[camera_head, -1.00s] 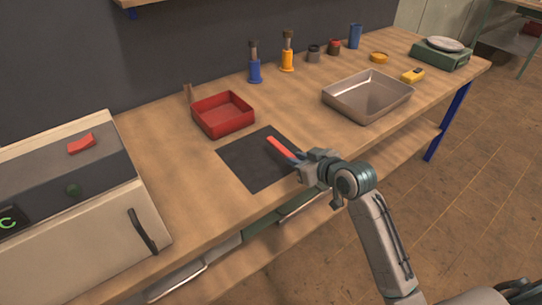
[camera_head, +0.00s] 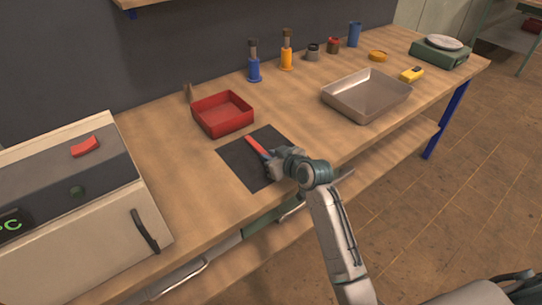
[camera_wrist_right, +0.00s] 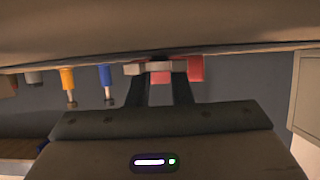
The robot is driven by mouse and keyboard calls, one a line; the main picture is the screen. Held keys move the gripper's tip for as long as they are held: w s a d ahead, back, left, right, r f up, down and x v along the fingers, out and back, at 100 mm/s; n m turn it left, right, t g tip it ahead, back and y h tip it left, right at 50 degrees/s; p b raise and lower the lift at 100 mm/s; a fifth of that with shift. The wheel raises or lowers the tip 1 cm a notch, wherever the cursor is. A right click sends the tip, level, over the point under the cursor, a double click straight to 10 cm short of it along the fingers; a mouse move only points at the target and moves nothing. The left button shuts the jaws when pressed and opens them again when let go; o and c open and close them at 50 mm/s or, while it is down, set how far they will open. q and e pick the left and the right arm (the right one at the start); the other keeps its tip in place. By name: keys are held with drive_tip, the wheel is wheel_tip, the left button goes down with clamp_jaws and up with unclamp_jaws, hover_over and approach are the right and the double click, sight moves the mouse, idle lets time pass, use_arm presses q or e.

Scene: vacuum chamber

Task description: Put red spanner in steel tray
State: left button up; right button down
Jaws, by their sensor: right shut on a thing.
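The red spanner (camera_head: 256,146) shows over the dark mat (camera_head: 238,166) in the head view, its free end pointing up and left. My right gripper (camera_head: 270,160) is shut on its near end, which the fingers partly hide. I cannot tell how far the spanner is above the mat. The right wrist view shows my right fingers (camera_wrist_right: 159,94) with red between and behind them; spanner and red bin are hard to separate there. The steel tray (camera_head: 366,97) stands empty on the bench, right of my right gripper and apart from it. My left gripper is not in view.
A red bin (camera_head: 223,113) stands just behind the mat. Blue (camera_head: 254,65) and orange (camera_head: 287,52) bottles stand along the back. Bare bench separates mat and tray.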

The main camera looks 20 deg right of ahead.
drive_tip(key=shift+f, duration=0.1)
drive_tip(key=c, duration=1.3)
unclamp_jaws()
